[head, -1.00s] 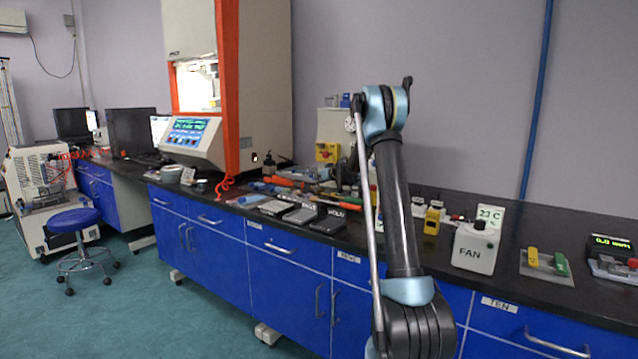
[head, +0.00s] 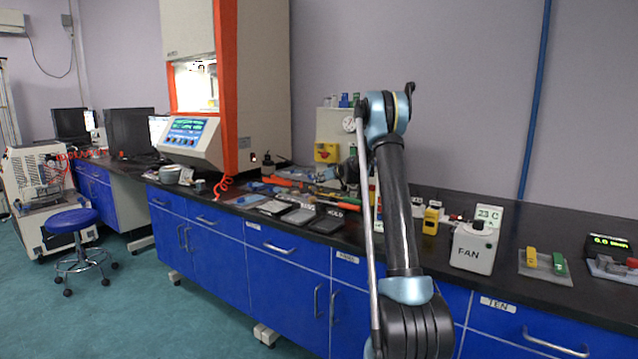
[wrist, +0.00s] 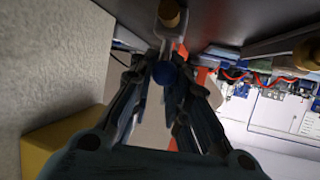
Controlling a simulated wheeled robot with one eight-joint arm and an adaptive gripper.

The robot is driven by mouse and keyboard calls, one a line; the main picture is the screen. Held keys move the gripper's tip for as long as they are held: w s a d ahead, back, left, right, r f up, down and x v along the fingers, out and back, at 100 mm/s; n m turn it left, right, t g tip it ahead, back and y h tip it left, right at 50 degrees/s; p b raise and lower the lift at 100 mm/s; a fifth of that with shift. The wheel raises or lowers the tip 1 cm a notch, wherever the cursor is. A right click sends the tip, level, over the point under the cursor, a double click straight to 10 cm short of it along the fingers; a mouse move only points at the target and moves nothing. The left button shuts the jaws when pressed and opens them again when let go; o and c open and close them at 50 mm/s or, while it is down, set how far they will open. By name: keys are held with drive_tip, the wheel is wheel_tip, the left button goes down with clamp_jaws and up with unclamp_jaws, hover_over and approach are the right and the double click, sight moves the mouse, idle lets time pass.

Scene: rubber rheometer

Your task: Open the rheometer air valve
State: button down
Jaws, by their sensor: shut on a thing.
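In the wrist view, my gripper (wrist: 168,90) has its dark fingers closed around a blue, round-ended piece (wrist: 166,73), which looks like the valve handle. A pale grey bracket-like part with a brass-coloured end (wrist: 171,13) sits just beyond it. A thin red-orange strip shows beside the right finger. The fingers hide part of the blue piece, so its exact angle cannot be told. In the head view, a pale grey box (head: 331,122) with blue pieces on top stands at the back of the bench, left of my arm's elbow. My gripper is not clear there.
A yellow box (head: 326,152) sits at the grey box's front. The rheometer (head: 262,80) with its orange frame and screen stands to the left. Tools and flat dark plates (head: 325,224) crowd the black bench. The fan box (head: 474,247) stands to the right of my arm.

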drive_tip(key=shift+r, duration=0.1)
drive_tip(key=c, duration=1.7)
unclamp_jaws()
drive_tip(key=shift+a+m+t+h, duration=0.1)
drive_tip(key=shift+m+t+h, duration=0.2)
